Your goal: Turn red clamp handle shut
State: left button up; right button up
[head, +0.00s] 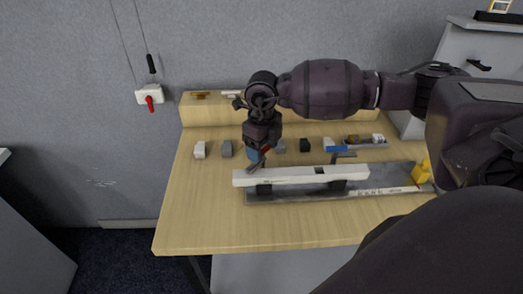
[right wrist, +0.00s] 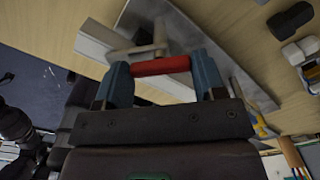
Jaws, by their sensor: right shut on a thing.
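The red clamp handle (right wrist: 160,66) shows in the right wrist view as a short red bar. It lies across between the blue fingertips of my right gripper (right wrist: 162,80), which is shut on it. A grey metal clamp part (right wrist: 150,45) stands just beyond the handle. In the head view my right gripper (head: 258,160) points down at the left end of a long white bar (head: 300,174). The bar lies over a grey base (head: 290,196) on the wooden table. The handle is mostly hidden there. My left gripper is not in view.
Small blocks stand in a row behind the bar, among them a white one (head: 200,150), a grey one (head: 227,149) and a black one (head: 305,145). A yellow piece (head: 426,171) is at the base's right end. The table's front left (head: 195,225) is clear.

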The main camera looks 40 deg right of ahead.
aim_at(263, 150)
jog(key=n+b, duration=0.1)
jog(key=n, duration=0.2)
jog(key=shift+f, duration=0.1)
jog(key=n+b, duration=0.1)
jog(key=n, duration=0.2)
jog(key=shift+b, duration=0.3)
jog(key=shift+n, duration=0.7)
jog(key=shift+n+b, duration=0.35)
jog(key=shift+n, duration=0.05)
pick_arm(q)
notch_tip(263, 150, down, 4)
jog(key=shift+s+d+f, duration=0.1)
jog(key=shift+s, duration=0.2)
pick_arm(e)
jog(key=shift+r, duration=0.2)
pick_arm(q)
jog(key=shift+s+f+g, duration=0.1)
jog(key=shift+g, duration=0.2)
pick_arm(e)
jog(key=o, duration=0.9)
notch_tip(263, 150, up, 11)
jog(key=shift+f, duration=0.1)
